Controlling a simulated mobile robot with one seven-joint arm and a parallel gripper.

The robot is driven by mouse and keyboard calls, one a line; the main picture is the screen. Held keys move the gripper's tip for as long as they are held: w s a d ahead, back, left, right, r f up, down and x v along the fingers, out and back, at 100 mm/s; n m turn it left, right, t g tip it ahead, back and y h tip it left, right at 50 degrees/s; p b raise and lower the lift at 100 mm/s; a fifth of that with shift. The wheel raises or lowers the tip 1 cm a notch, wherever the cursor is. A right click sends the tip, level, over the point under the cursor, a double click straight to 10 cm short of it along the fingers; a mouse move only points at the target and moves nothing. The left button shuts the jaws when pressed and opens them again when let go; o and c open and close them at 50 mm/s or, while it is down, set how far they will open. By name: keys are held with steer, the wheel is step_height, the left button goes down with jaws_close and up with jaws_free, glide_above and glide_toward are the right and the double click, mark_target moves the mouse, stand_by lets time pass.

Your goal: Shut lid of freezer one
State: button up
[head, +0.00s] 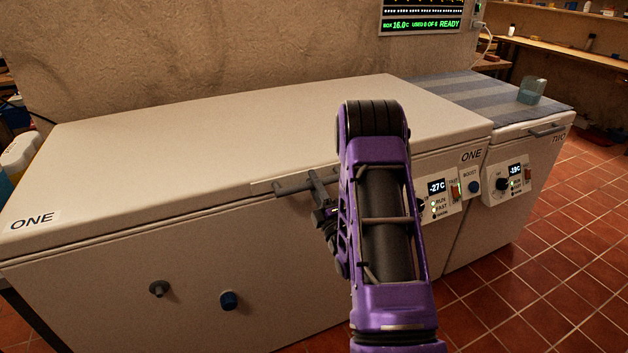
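Freezer one (130,300) is a long white chest marked ONE. Its lid (220,140) lies flat across the top, with only a thin dark seam along the front edge and no clear gap. A grey bar handle (290,187) sits at the middle of the lid's front edge. My gripper (318,188) is at the right part of this handle, with its fingers up against the bar. My purple arm hides the handle's right end and part of the gripper, so I cannot tell whether the fingers are closed on the bar.
Freezer two (520,180) stands to the right, with a striped grey cloth (465,95) and a clear bluish container (532,91) on top. A control panel (440,195) and knobs project from freezer one's front. Red tiled floor (540,280) is clear at right.

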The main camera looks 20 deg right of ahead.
steer(key=o, duration=0.3)
steer(key=v, duration=1.7)
steer(key=shift+s, duration=0.2)
